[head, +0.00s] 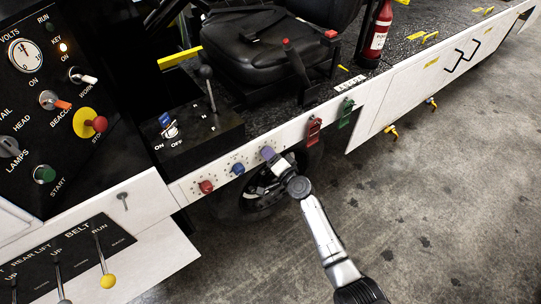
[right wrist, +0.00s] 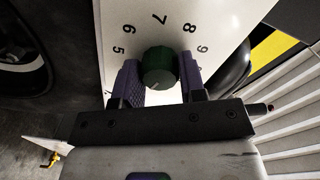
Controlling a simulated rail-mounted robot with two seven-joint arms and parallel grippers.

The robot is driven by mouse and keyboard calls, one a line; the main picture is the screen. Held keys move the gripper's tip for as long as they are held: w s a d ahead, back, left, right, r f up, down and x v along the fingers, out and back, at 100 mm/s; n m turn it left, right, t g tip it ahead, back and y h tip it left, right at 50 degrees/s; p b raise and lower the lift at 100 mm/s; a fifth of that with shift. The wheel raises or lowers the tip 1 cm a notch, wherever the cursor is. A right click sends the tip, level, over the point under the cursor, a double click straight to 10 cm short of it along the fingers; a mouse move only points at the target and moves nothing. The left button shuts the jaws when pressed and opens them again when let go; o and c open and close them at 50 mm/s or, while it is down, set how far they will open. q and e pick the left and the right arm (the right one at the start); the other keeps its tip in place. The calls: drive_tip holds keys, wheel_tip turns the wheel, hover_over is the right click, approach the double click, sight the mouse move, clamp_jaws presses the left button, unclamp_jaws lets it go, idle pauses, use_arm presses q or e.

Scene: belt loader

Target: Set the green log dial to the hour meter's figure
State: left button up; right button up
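The green log dial (right wrist: 159,67) shows in the right wrist view on a white panel, with the figures 5 to 9 readable around it. Its pointer mark cannot be made out. My right gripper (right wrist: 160,82) has its purple fingers on either side of the dial, both appearing to touch it. In the head view my right gripper (head: 267,156) is at the right end of the dial row and hides the green dial. I cannot make out an hour meter in either view. My left gripper is not in view.
A red dial (head: 206,186) and a blue dial (head: 238,169) sit left of my right gripper on the same panel. Open floor lies at right.

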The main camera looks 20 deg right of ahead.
drive_tip(key=o, duration=0.4)
drive_tip(key=shift+o, duration=0.2)
drive_tip(key=p+v, duration=0.3)
drive_tip(key=v, duration=1)
drive_tip(key=shift+s, duration=0.4)
